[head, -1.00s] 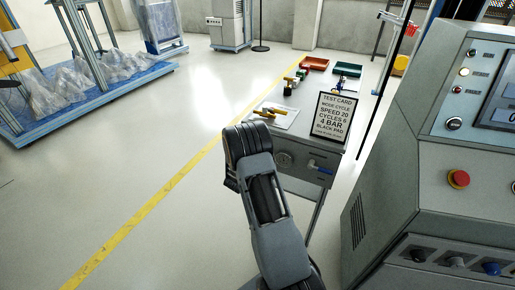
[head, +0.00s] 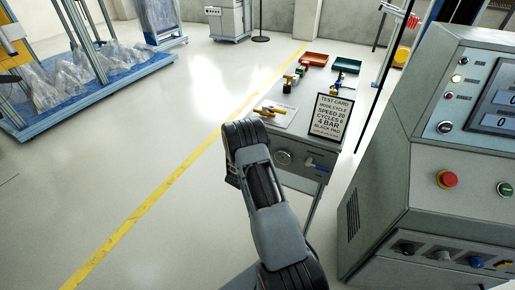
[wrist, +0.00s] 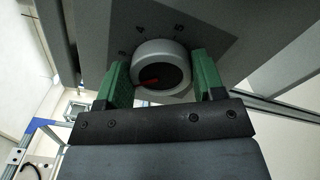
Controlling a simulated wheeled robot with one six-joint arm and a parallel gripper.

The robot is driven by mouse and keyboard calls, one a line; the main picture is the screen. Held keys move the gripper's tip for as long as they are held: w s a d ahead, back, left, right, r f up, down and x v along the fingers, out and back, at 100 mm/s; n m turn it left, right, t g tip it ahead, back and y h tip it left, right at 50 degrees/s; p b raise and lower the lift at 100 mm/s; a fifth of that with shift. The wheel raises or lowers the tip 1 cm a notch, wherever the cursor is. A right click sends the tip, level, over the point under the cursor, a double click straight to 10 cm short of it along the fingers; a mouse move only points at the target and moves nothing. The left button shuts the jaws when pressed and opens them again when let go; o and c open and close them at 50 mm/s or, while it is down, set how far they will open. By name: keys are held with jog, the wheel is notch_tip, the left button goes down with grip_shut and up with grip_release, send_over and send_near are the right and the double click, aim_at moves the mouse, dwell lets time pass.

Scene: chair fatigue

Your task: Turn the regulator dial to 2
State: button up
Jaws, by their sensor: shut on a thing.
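The regulator dial (wrist: 174,52) is a round silver knob with a dark face and a red pointer, on a grey panel in the wrist view. The pointer lies toward the left and slightly down. In the head view my arm hides the gripper and the dial cannot be made out.
A small table (head: 290,181) carries a round fitting (head: 283,157) and a blue-handled valve (head: 317,165) on its front. Red (head: 315,59) and green (head: 347,64) trays lie on top. A grey console (head: 400,215) with a red button (head: 447,179) stands right.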

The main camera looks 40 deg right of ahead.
jog(key=shift+n, duration=0.3)
jog(key=o, duration=0.9)
jog(key=p+v, duration=0.1)
jog(key=v, duration=1.2)
jog(key=shift+s+a, duration=0.15)
jog(key=shift+a, duration=0.2)
